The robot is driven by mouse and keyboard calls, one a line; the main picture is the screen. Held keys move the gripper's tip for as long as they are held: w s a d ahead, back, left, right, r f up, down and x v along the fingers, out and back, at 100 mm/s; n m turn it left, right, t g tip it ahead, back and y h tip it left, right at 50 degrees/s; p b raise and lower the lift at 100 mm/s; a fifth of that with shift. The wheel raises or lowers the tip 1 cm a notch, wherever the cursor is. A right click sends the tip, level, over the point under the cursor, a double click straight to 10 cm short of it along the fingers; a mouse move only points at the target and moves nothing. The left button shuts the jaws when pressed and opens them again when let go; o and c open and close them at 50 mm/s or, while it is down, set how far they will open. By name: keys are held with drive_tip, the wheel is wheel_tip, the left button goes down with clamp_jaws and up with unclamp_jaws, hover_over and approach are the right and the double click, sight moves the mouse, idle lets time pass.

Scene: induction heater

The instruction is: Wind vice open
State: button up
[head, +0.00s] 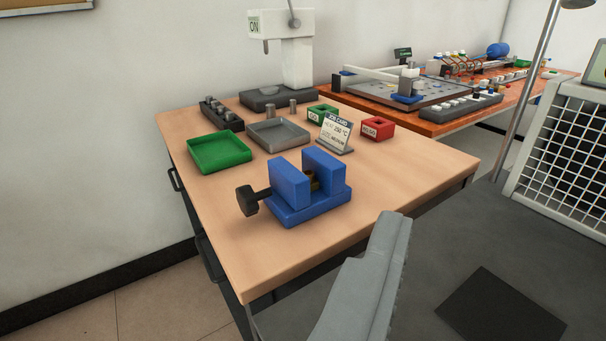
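The blue vice (308,205) stands on the near part of the wooden bench. Its two upright blue jaws are apart, and a small brass-coloured part shows in the gap between them. What that part is, and whether the jaws touch it, I cannot tell. The vice's black handle (247,201) sticks out on a screw at the left side. A pale grey piece, which looks like part of my gripper (372,277), enters from the bottom edge, in front of the bench and apart from the vice. Its fingertips cannot be made out.
On the bench (420,167) are a green tray (219,152), a grey tray (278,135), a job card (336,133), a red block (377,128) and a white press-like machine (292,60). An orange table stands behind right. The bench's front right is clear.

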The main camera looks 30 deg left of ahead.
drive_tip(key=w+a+f+g, duration=0.2)
drive_tip(key=w+a+f, duration=0.1)
drive_tip(key=f, duration=0.2)
drive_tip(key=w+a+f+g, duration=0.3)
drive_tip(key=a+f, duration=0.1)
drive_tip(key=f, duration=0.2)
drive_tip(key=w+a+f+m+g, duration=0.1)
drive_tip(key=w+a+f+g, duration=0.2)
drive_tip(key=f, duration=0.3)
drive_tip(key=shift+a+h, duration=0.3)
drive_tip(key=shift+a, duration=0.3)
drive_tip(key=a+f+h, duration=0.1)
drive_tip(key=w+a+f+m+g+h, duration=0.1)
drive_tip(key=a+f, duration=0.2)
drive_tip(key=shift+w+a+h, duration=0.1)
drive_tip(key=shift+w+h, duration=0.15)
drive_tip(key=shift+h, duration=0.15)
drive_tip(key=a, duration=0.1)
drive_tip(key=a+f+h, duration=0.1)
drive_tip(key=a+m+h, duration=0.1)
drive_tip(key=shift+w+a+f, duration=0.15)
drive_tip(key=shift+w+a, duration=0.2)
drive_tip(key=m+t+h, duration=0.3)
drive_tip(key=t+h, duration=0.1)
drive_tip(key=t, duration=0.3)
approach(241, 204)
drive_tip(key=x, duration=1.1)
